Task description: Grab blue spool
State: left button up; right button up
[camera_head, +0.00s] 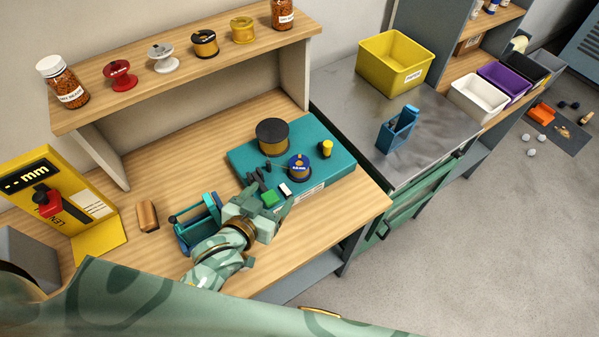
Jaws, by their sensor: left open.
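The blue spool (299,167), with a dark blue face and a yellow centre, stands on the front part of the teal platform (327,150) on the wooden workbench. My left gripper (274,191) reaches in from the lower left over the platform's front edge. It is open and empty, just to the lower left of the blue spool and apart from it. My right gripper is not in view.
A large dark-topped spool (272,136) and a small yellow cylinder (326,148) share the platform. A blue holder (197,221) stands beside my left arm. A shelf (185,73) with several spools and jars runs behind.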

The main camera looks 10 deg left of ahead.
pick_arm(q)
notch_tip(320, 180, down, 3)
jog(key=shift+w+d+f+b, duration=0.15)
jog(key=shift+f+b, duration=0.05)
jog(key=shift+b, duration=0.9)
jog(key=b, duration=0.2)
send_near(295, 171)
jog(key=x, duration=0.5)
jog(key=shift+d+f, duration=0.25)
jog(key=x, duration=0.2)
jog(key=b+x, duration=0.1)
jog(key=x, duration=0.2)
jog(key=shift+w+r, duration=0.1)
jog(key=shift+w, duration=0.3)
jog(key=shift+s+a+r, duration=0.1)
jog(key=shift+c, duration=1.2)
jog(key=c, duration=0.8)
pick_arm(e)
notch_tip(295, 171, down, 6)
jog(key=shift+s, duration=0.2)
